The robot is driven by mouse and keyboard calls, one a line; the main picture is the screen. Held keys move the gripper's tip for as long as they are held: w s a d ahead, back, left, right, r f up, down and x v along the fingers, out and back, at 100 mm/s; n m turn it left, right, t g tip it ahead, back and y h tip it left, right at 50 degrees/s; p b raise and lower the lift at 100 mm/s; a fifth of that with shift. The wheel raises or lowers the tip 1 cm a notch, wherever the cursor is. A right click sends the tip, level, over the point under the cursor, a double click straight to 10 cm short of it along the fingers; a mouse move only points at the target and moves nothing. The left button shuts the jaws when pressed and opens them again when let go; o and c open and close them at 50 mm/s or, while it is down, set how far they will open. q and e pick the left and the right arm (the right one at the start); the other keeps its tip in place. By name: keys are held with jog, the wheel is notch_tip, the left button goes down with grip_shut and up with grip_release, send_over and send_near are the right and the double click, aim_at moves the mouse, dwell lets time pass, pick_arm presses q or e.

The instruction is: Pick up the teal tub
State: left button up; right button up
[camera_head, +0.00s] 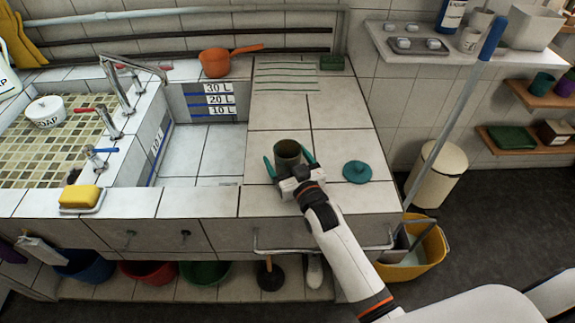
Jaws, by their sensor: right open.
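A round open tub (288,148) stands upright on the tiled counter near its front edge. Its visible wall and inside look dark grey-green rather than bright teal. A teal round lid with a knob (357,172) lies on the counter to its right. My right gripper (286,155) comes in from the front right and is open, with one teal finger on each side of the tub. I cannot tell whether the fingers touch it. The gripper's body hides the tub's lower front. My left gripper is not in view.
The sunken tiled basin (207,150) lies to the left, with a faucet (118,85). An orange saucepan (214,62) and a green sponge (331,63) are at the back. A blue-tipped pole (455,95) leans at the right. The counter behind the tub is clear.

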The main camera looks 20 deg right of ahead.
jog(key=c, duration=1.2)
